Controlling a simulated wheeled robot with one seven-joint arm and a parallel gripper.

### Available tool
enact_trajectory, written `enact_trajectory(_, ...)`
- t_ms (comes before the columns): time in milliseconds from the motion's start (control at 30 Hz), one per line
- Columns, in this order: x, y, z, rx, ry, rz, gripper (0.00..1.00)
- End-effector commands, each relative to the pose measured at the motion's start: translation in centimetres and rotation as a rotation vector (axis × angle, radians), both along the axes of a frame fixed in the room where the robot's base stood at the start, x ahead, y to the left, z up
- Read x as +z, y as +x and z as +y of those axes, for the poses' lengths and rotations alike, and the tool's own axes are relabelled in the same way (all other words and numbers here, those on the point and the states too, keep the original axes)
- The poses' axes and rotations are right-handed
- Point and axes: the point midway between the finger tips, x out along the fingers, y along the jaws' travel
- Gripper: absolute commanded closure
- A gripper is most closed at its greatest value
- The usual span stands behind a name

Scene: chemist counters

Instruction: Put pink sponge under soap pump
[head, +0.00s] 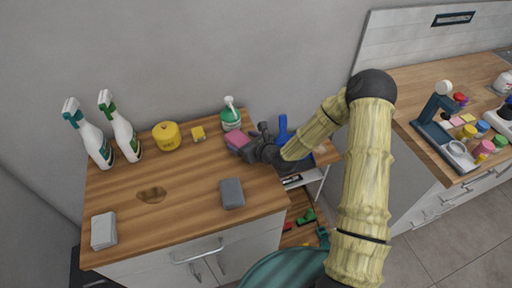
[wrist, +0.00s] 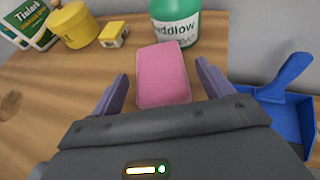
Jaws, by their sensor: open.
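The pink sponge (wrist: 162,76) lies on the wooden counter between the spread fingers of my gripper (wrist: 160,88). It shows in the head view (head: 238,140) too, just in front of the soap pump. The soap pump (wrist: 177,18) is a green bottle with a white pump top, standing upright in the head view (head: 230,118). The sponge's far end is close against the bottle's base; I cannot tell whether they touch. My gripper in the head view (head: 246,146) is low at the counter's back right, its fingers open on both sides of the sponge.
A yellow tub (head: 166,136), a small yellow box (head: 198,134) and two spray bottles (head: 123,130) stand along the back. A grey sponge (head: 231,193) and a light grey block (head: 104,231) lie nearer the front. A blue dustpan (wrist: 285,108) is right of my gripper.

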Motion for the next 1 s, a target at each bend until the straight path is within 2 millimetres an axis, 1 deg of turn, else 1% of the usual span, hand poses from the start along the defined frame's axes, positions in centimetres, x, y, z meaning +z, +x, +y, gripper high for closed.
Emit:
enact_trajectory(33,0.3,-0.7,-0.7,-0.003,0.0,0.001,0.21)
enact_trajectory(300,2.3,-4.4,-3.6,-0.002,0.0,0.001,0.21)
enact_trajectory(500,3.2,-6.1,-4.9,-0.001,0.0,0.001,0.21)
enact_trajectory(667,3.4,-6.4,-5.1,0.0,0.0,0.0,0.21)
enact_trajectory(1000,3.4,-6.4,-5.1,0.0,0.0,0.0,0.21)
